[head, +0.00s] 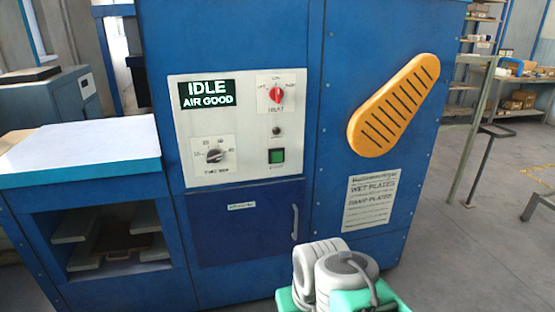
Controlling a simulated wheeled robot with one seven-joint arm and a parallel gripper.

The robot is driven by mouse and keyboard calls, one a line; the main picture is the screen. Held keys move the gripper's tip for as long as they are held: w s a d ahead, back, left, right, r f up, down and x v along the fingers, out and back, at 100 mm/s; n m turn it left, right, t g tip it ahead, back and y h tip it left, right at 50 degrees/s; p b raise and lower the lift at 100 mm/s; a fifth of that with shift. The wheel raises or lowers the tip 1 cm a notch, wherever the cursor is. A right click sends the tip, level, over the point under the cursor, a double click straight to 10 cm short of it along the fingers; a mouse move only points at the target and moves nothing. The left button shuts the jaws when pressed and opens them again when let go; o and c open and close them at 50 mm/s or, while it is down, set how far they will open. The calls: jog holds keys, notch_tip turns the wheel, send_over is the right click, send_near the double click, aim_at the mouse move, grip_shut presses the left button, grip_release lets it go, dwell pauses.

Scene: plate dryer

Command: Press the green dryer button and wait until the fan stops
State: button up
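The blue plate dryer (345,40) stands in front of me. Its pale control panel (235,110) faces me. The square green button (276,156) is at the panel's lower right, with nothing touching it. The display (207,94) reads "IDLE" and "AIR GOOD". A red heat knob (276,94) is at the upper right and a dark timer knob (214,156) at the lower left. Part of my arm shows at the bottom, below and right of the panel. My gripper's fingers are not visible.
A blue cabinet with a white top (80,150) and open shelves stands at left. A yellow slotted belt guard (393,105) sticks out on the right. Below it is a white notice (371,200). Metal racks (480,110) stand at far right. Grey floor (460,260) is open at right.

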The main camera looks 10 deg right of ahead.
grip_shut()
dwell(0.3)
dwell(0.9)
